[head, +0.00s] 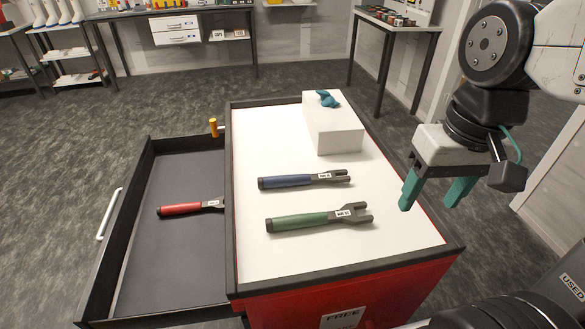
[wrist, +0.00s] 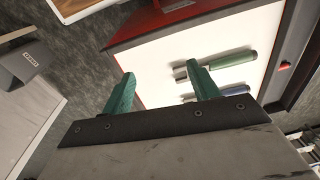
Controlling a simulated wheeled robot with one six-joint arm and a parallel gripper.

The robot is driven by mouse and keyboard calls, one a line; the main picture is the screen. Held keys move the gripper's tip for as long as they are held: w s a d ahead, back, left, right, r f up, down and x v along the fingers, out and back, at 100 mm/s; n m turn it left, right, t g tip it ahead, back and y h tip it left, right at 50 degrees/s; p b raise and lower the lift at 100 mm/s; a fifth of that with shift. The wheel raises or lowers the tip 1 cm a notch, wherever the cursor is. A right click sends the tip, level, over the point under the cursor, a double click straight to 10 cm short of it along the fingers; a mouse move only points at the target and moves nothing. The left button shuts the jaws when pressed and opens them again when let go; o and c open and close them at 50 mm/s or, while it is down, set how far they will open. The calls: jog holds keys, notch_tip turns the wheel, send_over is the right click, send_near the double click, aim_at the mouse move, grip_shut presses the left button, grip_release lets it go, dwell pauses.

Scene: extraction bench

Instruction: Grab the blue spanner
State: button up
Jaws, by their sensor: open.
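The blue spanner (head: 304,180) lies flat on the white top of the red cabinet, its blue handle to the left and its open jaw to the right. The green spanner (head: 318,217) lies just in front of it, roughly parallel. My gripper (head: 432,196) is open and empty, with green fingers, above the right edge of the cabinet and right of both spanners. In the wrist view, my gripper (wrist: 163,92) shows with the green spanner (wrist: 225,62) beyond its right finger. The blue spanner (wrist: 222,93) is partly hidden behind that finger.
A white block (head: 333,130) with a teal object (head: 327,98) on it stands at the back of the white top (head: 275,250). An open drawer (head: 145,250) at the left holds a red-handled spanner (head: 187,208). The top's front area is clear.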

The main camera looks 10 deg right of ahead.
jog(key=w+a+f+m+g+y, duration=0.2)
jog(key=w+m+y, duration=0.15)
jog(key=w, duration=0.25)
jog(key=m+t+y, duration=0.2)
jog(key=m+y, duration=0.7)
jog(key=m, duration=0.5)
send_near(335, 177)
jog(key=shift+w+d+f, duration=0.15)
jog(key=shift+d+f, duration=0.2)
jog(key=shift+f, duration=0.1)
jog(key=shift+w+f, duration=0.15)
jog(key=shift+f, duration=0.05)
jog(key=shift+a+f+m+y, duration=0.15)
jog(key=shift+a+m+y, duration=0.1)
jog(key=shift+a, duration=0.1)
jog(key=x, duration=0.7)
jog(key=shift+w, duration=0.1)
jog(key=c, duration=1.2)
